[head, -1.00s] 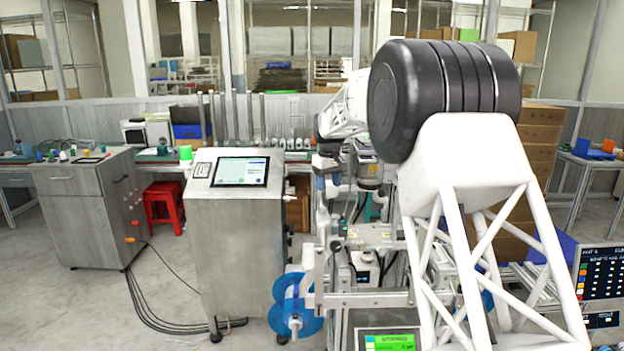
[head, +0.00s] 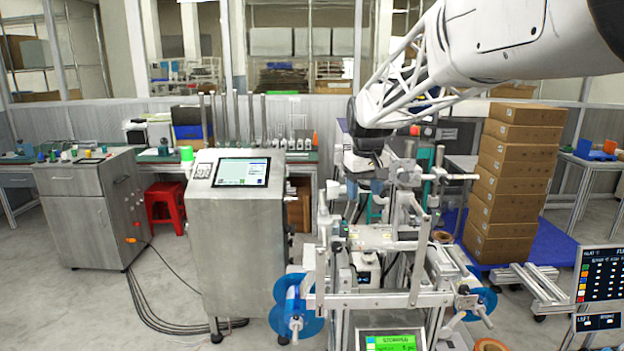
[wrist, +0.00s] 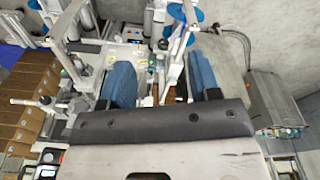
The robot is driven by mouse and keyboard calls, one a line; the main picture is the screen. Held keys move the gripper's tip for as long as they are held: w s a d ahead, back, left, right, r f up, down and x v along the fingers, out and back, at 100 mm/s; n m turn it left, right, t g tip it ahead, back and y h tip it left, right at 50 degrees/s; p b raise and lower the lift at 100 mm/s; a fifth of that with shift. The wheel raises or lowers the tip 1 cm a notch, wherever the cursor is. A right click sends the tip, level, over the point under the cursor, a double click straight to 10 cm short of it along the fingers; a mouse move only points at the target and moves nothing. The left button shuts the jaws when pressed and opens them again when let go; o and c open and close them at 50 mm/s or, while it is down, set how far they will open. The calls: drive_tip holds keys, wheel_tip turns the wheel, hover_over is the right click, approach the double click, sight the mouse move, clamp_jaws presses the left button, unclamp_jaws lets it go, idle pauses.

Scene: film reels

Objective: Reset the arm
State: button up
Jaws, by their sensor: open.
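My gripper (wrist: 162,82) is open in the wrist view, its two blue-padded fingers spread apart with nothing held between them. It points down over the film machine (head: 390,300), which also fills the top middle of the wrist view (wrist: 150,52). In the head view my arm reaches in from the upper right and the gripper hangs above the machine's back part; its fingertips are hard to make out there. A blue film reel (head: 298,305) sits on the machine's left side and another blue reel (head: 484,302) on its right.
A steel cabinet with a screen (head: 240,172) stands left of the machine. Stacked cardboard boxes (head: 515,185) stand on a blue pallet (head: 560,243) to the right. A green-lit display (head: 390,343) is at the front. A red stool (head: 165,203) and open floor lie left.

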drive_tip(key=s+d+f+m, duration=0.1)
drive_tip(key=s+d+f, duration=0.1)
drive_tip(key=s, duration=1.1)
drive_tip(key=s+d+f+m+t, duration=0.1)
drive_tip(key=s+f, duration=0.4)
drive_tip(key=s, duration=0.9)
drive_tip(key=s+d+f+m, duration=0.2)
drive_tip(key=s+f, duration=0.1)
drive_tip(key=s, duration=1.1)
drive_tip(key=shift+s+d+f, duration=0.2)
drive_tip(key=shift+d, duration=0.2)
